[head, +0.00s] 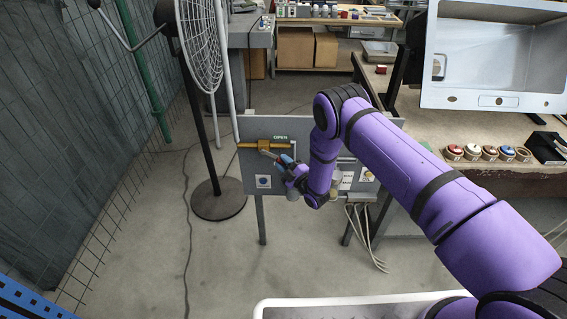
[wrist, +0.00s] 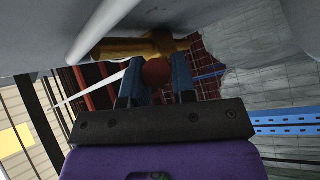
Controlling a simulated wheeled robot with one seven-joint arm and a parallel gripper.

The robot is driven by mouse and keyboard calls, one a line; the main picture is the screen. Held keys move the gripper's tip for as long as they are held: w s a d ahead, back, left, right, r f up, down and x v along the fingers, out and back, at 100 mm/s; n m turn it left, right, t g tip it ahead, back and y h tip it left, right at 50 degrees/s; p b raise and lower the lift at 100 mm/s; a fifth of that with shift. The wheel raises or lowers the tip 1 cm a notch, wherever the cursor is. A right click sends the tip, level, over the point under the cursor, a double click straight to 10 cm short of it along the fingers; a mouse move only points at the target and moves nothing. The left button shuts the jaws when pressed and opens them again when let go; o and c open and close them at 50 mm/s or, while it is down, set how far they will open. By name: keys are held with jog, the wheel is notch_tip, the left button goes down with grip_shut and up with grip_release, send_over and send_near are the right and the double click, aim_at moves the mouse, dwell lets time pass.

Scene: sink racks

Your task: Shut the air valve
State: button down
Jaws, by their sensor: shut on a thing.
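The brass body also shows in the wrist view (wrist: 140,47), beside a pale pipe (wrist: 104,22). A round red knob (wrist: 155,72) sits in front of the brass body. My gripper (head: 283,160) is at the valve, just below the label. In the wrist view its two blue fingers (wrist: 156,78) stand either side of the knob and are shut on it. My gripper partly hides the valve's lever in the head view.
A standing fan (head: 200,45) is left of the panel, its round base (head: 219,202) on the floor. Cables (head: 367,245) hang below the panel. A white tub rim (head: 345,299) is in front.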

jog(key=c, duration=0.9)
grip_release()
jog(key=v, duration=1.1)
